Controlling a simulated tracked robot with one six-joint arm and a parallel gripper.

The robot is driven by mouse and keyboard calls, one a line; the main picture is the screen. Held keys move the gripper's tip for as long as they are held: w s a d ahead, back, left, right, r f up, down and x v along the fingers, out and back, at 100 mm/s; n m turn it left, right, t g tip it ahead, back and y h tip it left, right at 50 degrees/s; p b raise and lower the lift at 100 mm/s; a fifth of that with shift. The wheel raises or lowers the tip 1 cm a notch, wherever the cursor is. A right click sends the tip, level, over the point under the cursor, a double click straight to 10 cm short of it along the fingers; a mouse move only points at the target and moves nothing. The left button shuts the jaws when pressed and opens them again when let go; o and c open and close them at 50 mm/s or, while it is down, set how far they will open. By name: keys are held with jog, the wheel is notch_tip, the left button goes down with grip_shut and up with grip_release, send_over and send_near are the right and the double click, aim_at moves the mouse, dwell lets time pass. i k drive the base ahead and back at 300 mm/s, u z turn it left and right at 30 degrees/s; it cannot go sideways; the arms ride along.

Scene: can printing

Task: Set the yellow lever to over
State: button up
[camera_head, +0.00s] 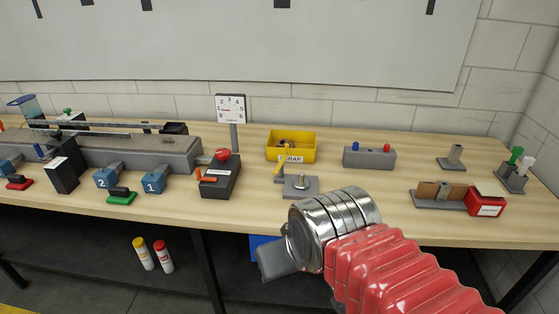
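My gripper (268,266) is a dark block on the metal wrist, low in the picture, in front of the bench and nearer than the lever. It is apart from the lever. Its fingers cannot be made out, so I cannot tell if it is open.
A yellow scrap bin (291,146) stands behind the lever. A black box (220,176) with a red button and orange handle is to its left. A grey block (369,157) with blue and red knobs is to its right.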

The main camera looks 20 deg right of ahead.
aim_at(288, 152)
jog(key=z, duration=0.45)
jog(key=i, duration=1)
jog(key=z, duration=0.05)
jog(key=k, duration=0.45)
jog(key=u, duration=0.7)
